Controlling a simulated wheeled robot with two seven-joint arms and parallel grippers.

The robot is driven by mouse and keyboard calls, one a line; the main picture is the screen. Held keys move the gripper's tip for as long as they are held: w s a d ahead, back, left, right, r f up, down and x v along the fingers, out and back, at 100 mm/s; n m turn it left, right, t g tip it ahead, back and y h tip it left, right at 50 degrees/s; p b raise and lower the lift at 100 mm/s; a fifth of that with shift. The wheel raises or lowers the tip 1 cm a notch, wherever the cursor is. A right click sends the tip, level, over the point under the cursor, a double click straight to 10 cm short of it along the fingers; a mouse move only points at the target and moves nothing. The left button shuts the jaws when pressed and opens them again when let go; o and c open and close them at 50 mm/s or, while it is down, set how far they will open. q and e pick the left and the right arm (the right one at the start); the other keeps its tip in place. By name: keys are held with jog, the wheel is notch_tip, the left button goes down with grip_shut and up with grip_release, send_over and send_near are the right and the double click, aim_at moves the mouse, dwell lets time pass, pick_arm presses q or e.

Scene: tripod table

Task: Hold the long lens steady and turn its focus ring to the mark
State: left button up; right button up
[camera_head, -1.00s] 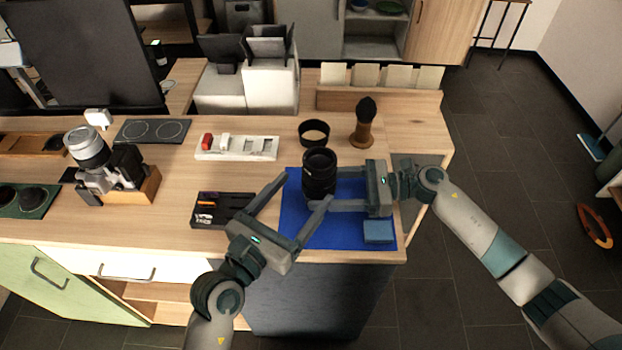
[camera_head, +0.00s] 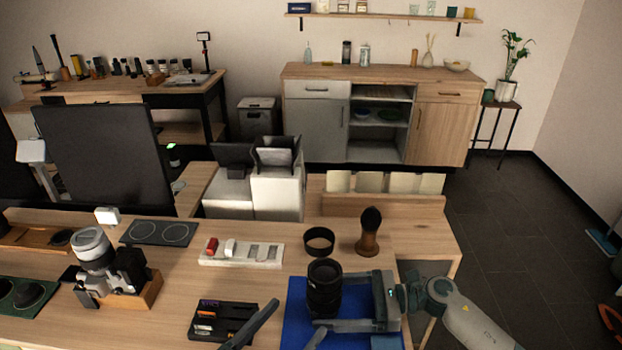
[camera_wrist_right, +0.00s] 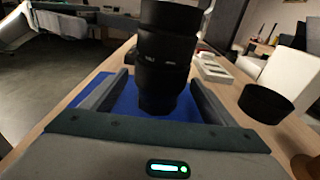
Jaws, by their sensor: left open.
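The long black lens (camera_head: 324,289) stands upright on a blue mat (camera_head: 296,318) near the table's front. In the right wrist view the lens (camera_wrist_right: 165,60) rises between my right fingers. My right gripper (camera_head: 330,300) reaches in from the right, one finger behind the lens and one in front. It looks open, with blue mat showing between the left-hand finger and the lens. My left gripper (camera_head: 301,316) is open at the bottom edge, its fingertips left of and in front of the lens. Its body is out of frame. The ring's mark cannot be made out.
A white tray (camera_head: 243,253) and a black tray (camera_head: 224,321) lie to the left. A camera (camera_head: 108,268) sits on a wooden block further left. A blue block (camera_head: 385,342) is at the mat's front right.

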jog(key=shift+d, duration=0.1)
jog(key=d, duration=0.8)
jog(key=d+r, duration=0.1)
jog(key=d, duration=0.2)
jog(key=shift+d, duration=0.4)
pick_arm(q)
jog(key=shift+s, duration=0.1)
pick_arm(e)
jog(key=shift+s, duration=0.1)
